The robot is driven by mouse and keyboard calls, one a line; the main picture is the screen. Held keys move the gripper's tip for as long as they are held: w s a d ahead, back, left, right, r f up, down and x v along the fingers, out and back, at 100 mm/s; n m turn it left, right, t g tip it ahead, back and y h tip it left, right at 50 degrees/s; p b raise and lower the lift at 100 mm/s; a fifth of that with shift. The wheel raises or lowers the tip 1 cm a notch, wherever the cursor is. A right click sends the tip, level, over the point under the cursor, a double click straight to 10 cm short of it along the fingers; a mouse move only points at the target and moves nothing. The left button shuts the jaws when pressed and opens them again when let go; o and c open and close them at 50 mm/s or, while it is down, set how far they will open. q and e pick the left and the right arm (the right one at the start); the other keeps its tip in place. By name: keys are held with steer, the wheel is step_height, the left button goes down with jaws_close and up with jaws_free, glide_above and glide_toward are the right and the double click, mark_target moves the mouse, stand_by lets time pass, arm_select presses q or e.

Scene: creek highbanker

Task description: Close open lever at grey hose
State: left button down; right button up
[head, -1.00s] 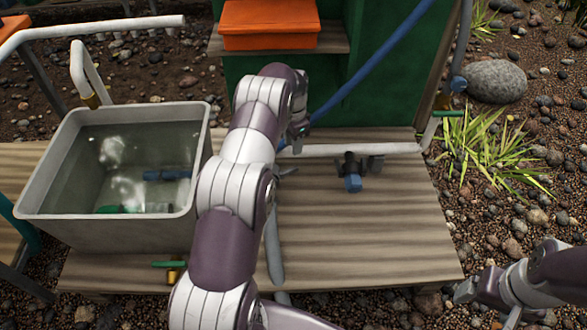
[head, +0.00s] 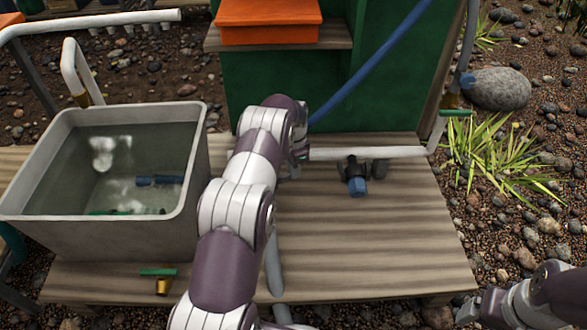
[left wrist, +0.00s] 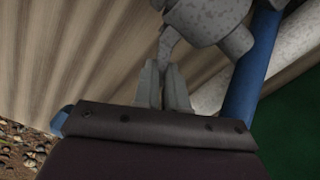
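In the left wrist view a grey speckled valve-like part (left wrist: 205,22) has a lever arm (left wrist: 166,45) pointing down toward my left fingertips (left wrist: 162,72). The lever's end is at or between the fingertips; contact is unclear. The fingers show a narrow gap. In the head view my left gripper (head: 300,153) is mostly hidden by my own arm, near the blue hose's lower end. A grey hose (head: 472,40) hangs at the right, above a brass valve with a green lever (head: 455,113). My right gripper (head: 470,308) is at the lower right, away from the deck.
The blue hose (head: 365,66) slants across the green housing (head: 285,90). A grey pipe (head: 375,153) and a blue-knobbed fitting (head: 356,184) lie on the wooden deck (head: 370,245). A grey water tub (head: 105,235) is left of my arm; another green lever (head: 158,271) sits below it.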

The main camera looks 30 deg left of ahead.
arm_select(q)
steer(key=shift+w+a+r+n+p, duration=0.1)
steer(key=shift+a+r+n+p, duration=0.1)
steer(key=shift+n+p, duration=0.45)
steer(key=shift+w+a+f+n+p, duration=0.1)
steer(key=shift+a+n+p, duration=0.25)
steer(key=shift+n, duration=0.55)
steer(key=shift+w+a+n+p, duration=0.1)
steer(key=shift+a+n+p, duration=0.3)
steer(key=shift+n, duration=0.55)
steer(key=shift+a+f+n+p, duration=0.1)
steer(key=shift+a+n+p, duration=0.1)
steer(key=shift+n+p, duration=0.5)
steer(key=shift+n, duration=0.3)
steer(key=c, duration=1.2)
jaws_free()
steer(key=shift+r, duration=0.15)
